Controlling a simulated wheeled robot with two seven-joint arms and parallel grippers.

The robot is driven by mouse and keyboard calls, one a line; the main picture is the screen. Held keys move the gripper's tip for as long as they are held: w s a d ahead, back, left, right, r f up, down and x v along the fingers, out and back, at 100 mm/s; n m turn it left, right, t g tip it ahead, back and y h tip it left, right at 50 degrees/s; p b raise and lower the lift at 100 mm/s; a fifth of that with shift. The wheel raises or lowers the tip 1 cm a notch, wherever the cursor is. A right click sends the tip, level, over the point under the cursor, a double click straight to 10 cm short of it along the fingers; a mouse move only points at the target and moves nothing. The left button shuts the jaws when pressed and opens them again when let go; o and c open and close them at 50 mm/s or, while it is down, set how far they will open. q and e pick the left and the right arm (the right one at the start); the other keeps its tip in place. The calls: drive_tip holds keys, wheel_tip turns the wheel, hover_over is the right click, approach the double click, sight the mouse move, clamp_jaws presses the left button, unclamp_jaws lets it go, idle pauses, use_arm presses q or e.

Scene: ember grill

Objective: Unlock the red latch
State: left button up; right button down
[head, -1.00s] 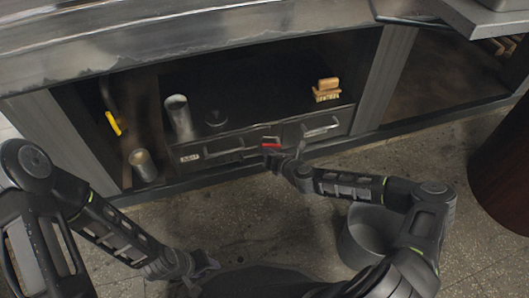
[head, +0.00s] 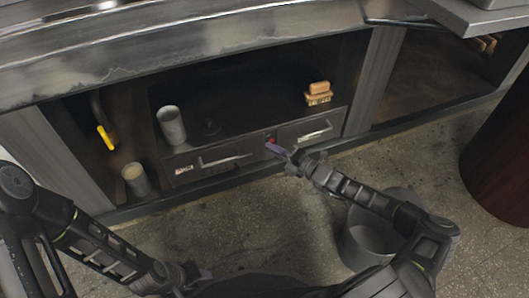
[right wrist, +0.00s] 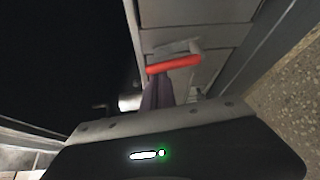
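The red latch (head: 270,139) is on the front of the drawer unit, between the two drawer handles. In the right wrist view it is a red bar (right wrist: 174,65) on a grey metal piece. My right gripper (head: 275,150) is at the latch, its purple fingers together. In the right wrist view the fingertips (right wrist: 157,84) are just below the bar's left part and not around it; whether they touch is unclear. My left gripper (head: 204,274) is low in the head view, away from the drawers; its opening cannot be made out.
The left drawer handle (head: 225,160) and right drawer handle (head: 315,133) flank the latch. A wooden brush (head: 319,93) and a metal cylinder (head: 171,125) stand on the unit. Another cylinder (head: 136,179) and a yellow-handled tool (head: 106,138) are at left. A grey bucket (head: 350,240) stands on the floor.

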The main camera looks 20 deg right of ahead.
use_arm(q)
drive_tip(key=shift+a+r, duration=0.15)
drive_tip(key=shift+r, duration=0.05)
use_arm(e)
drive_tip(key=shift+d+r+m+t, duration=0.3)
drive_tip(key=shift+d+m, duration=0.1)
drive_tip(key=shift+d, duration=0.15)
drive_tip(key=shift+d+f, duration=0.1)
drive_tip(key=shift+d, duration=0.05)
use_arm(q)
drive_tip(key=shift+r+p, duration=0.15)
drive_tip(key=shift+p, duration=0.2)
